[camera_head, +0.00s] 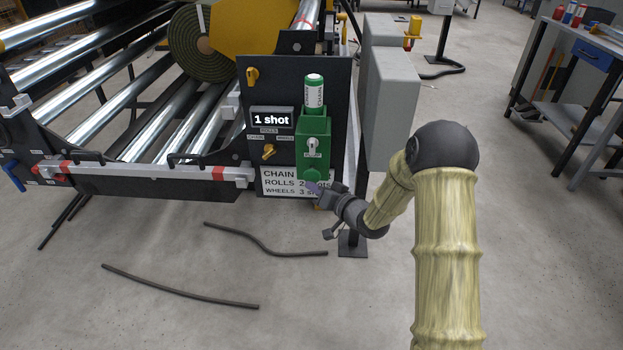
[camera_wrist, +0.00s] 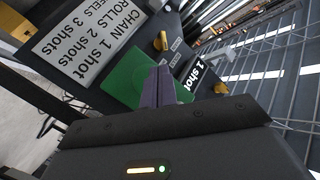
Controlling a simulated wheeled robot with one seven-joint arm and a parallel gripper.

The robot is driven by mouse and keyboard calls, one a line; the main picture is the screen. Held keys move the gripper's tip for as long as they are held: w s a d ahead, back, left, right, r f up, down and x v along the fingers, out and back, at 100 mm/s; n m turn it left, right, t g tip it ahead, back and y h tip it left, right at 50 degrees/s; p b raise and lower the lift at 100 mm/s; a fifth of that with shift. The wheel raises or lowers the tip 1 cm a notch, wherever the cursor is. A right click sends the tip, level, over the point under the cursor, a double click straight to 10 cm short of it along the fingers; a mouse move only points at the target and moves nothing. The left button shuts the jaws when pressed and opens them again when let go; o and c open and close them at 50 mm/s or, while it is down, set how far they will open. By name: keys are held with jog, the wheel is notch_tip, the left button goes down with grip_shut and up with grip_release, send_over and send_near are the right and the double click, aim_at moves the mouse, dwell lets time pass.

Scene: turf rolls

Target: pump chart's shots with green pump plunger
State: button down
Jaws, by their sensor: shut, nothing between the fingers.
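The green pump (camera_head: 312,130) is on a dark panel, with a green bottle (camera_head: 314,92) labelled CHAIN on top. The round green plunger (camera_head: 313,174) is at the pump's lower end. My gripper (camera_head: 312,188) is shut and empty, its purple fingertips just below the plunger; contact cannot be told. In the wrist view the shut fingers (camera_wrist: 158,88) are in front of green surface (camera_wrist: 128,76) and hide part of it. The chart (camera_wrist: 88,40) reads CHAIN 1 shot, ROLLS 2 shots, WHEELS 3 shots; my gripper partly covers it in the head view. The display (camera_head: 271,118) reads "1 shot".
A yellow selector knob (camera_head: 268,151) is below the display, and another yellow knob (camera_head: 252,76) is above it. A grey box (camera_head: 388,95) on a post stands right of the panel. Steel rollers (camera_head: 125,120) are at left. Dark rods (camera_head: 180,286) lie on the floor.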

jog(key=s, duration=0.5)
jog(key=shift+a, duration=0.1)
jog(key=shift+w, duration=0.1)
dwell(0.7)
jog(key=s+d+r+g+h, duration=0.2)
jog(key=s+d+g+h, duration=0.2)
jog(key=s+d+h, duration=0.7)
jog(key=s+d+r+m+g, duration=0.1)
jog(key=s+d+g, duration=0.2)
jog(key=s, duration=0.4)
jog(key=s+d+r+g, duration=0.1)
jog(key=s+d+g, duration=0.15)
jog(key=s, duration=0.55)
jog(key=w+p+v, duration=0.3)
jog(key=p+v, duration=1)
jog(key=w+r+p+v, duration=0.1)
jog(key=w+p+v, duration=0.1)
jog(key=p+v, duration=1.1)
jog(key=shift+w+r+p, duration=0.45)
jog(key=shift+w+p, duration=0.25)
jog(key=shift+w, duration=0.05)
